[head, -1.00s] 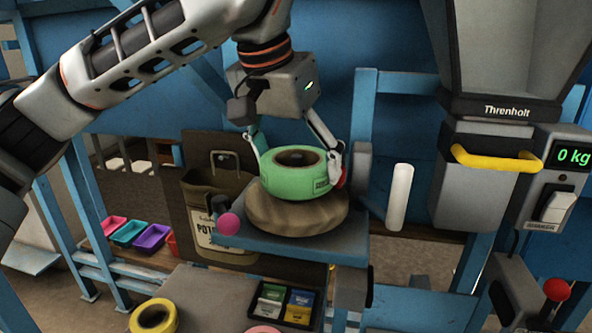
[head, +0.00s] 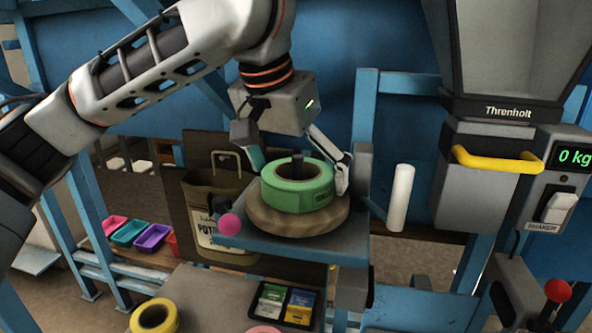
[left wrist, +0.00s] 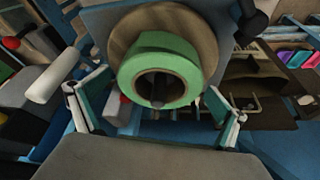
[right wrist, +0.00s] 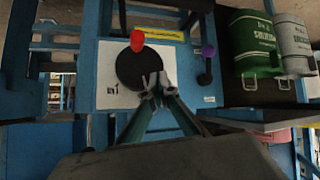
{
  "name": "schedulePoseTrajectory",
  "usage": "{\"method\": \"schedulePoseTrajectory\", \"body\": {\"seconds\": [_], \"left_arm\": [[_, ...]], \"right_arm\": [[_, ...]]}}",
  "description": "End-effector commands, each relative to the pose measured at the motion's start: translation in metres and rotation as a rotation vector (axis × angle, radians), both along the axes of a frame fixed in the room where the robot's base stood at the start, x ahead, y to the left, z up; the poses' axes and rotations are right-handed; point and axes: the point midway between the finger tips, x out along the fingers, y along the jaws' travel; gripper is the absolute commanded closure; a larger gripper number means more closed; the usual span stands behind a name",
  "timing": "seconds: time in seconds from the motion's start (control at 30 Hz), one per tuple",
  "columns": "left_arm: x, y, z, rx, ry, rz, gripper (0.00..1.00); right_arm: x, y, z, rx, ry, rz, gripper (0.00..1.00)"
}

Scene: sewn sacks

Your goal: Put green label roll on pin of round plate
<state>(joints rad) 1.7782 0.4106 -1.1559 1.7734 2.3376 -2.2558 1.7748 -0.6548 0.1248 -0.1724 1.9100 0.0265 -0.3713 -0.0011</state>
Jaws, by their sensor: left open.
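The green label roll (head: 290,196) lies flat on the round plate (head: 262,216), and the dark pin (head: 297,166) sticks up through its hole. In the left wrist view the roll (left wrist: 147,60) shows with the pin (left wrist: 158,92) inside its core and the brown plate (left wrist: 118,42) behind it. My left gripper (head: 296,170) is open, one finger on each side of the roll. Its fingers stand apart from the roll in the left wrist view. My right gripper (right wrist: 158,88) shows only in the right wrist view, fingertips together, with nothing visible between them.
A white cylinder (head: 400,198) stands right of the plate's blue stand. A pink ball (head: 230,224) is at its left corner. A yellow roll (head: 154,317) and a tray of coloured packets (head: 285,304) lie below. The hopper with a yellow handle (head: 497,160) is at right.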

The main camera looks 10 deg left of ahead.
Motion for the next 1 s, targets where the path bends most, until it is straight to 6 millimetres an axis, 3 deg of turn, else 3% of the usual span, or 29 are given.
{"method": "schedulePoseTrajectory", "body": {"seconds": [0.27, 0.7, 1.0], "left_arm": [[-0.005, 0.002, 0.018, 0.0, -0.004, 0.002, 0.01], [-0.03, 0.013, 0.084, 0.001, -0.004, 0.001, 0.01], [-0.042, 0.017, 0.111, 0.001, -0.001, -0.001, 0.01]], "right_arm": [[0.0, 0.002, -0.001, 0.006, 0.001, -0.006, 1.0], [0.001, 0.003, 0.0, 0.008, 0.0, -0.006, 1.0], [0.0, 0.001, 0.0, 0.003, -0.001, 0.0, 1.0]]}}
